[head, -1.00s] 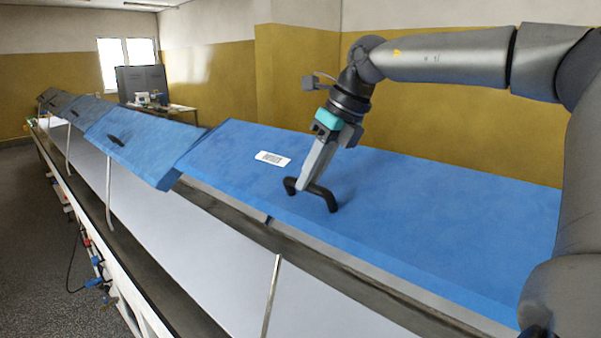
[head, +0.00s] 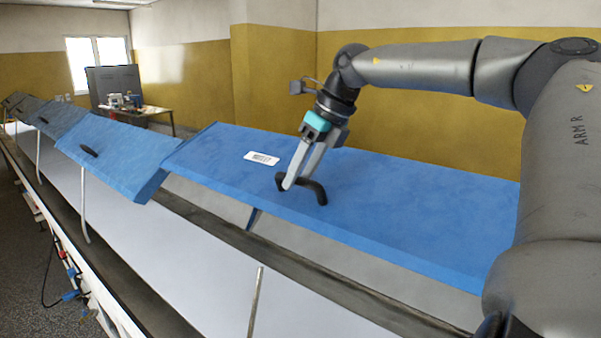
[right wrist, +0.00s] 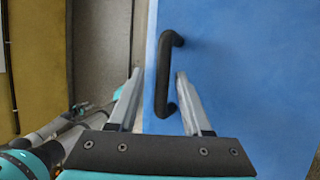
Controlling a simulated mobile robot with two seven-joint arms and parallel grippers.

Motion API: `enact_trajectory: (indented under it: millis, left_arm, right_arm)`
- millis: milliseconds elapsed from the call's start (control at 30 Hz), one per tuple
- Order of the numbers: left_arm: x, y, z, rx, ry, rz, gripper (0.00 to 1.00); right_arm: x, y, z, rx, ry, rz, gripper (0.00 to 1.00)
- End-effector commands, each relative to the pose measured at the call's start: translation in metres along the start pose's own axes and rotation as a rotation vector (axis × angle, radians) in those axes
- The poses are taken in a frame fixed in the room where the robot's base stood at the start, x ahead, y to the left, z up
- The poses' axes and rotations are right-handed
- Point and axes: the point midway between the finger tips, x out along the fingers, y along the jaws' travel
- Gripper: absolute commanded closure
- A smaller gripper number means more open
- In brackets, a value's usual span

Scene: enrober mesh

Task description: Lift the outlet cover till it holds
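The near blue cover (head: 400,200), which I take for the outlet cover, lies along the right of the line with a white label. Its front edge is raised, and a gap shows beneath it. It carries a black handle (head: 316,192). My right gripper (head: 294,182) is at this handle. In the right wrist view the fingers (right wrist: 159,76) are spread on either side of the black handle bar (right wrist: 163,75), with space between the left finger and the bar. Grey and teal parts at lower left there seem to be my left arm; its fingers cannot be made out.
More blue covers (head: 110,150) stand tilted along the line to the far left. A pale belt (head: 160,240) runs below with thin upright rods (head: 256,300). A table (head: 150,110) with equipment stands at the back, and a yellow wall (head: 420,105) behind the line.

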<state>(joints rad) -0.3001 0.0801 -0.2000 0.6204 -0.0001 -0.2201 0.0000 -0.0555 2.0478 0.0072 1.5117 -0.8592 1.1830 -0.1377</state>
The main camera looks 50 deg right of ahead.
Motion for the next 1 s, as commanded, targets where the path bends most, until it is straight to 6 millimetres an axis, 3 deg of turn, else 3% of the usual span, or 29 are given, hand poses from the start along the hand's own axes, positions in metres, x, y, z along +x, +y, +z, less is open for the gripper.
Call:
enact_trajectory:
  millis: [367, 567, 800, 1000]
  left_arm:
    - [0.002, 0.0, 0.0, 0.0, 0.0, 0.0, 0.5]
    - [0.008, 0.0, 0.001, 0.001, 0.0, 0.0, 0.5]
    - [0.01, 0.0, 0.001, 0.0, 0.0, 0.0, 0.5]
    - [0.007, 0.0, 0.001, 0.0, 0.0, 0.0, 0.5]
  right_arm:
    - [-0.008, 0.0, 0.001, -0.001, -0.001, -0.001, 0.48]
    - [-0.044, 0.0, 0.001, 0.0, -0.006, -0.003, 0.48]
    - [-0.104, 0.0, 0.001, 0.001, -0.005, -0.003, 0.48]
    - [-0.139, 0.001, 0.001, 0.001, -0.003, -0.001, 0.48]
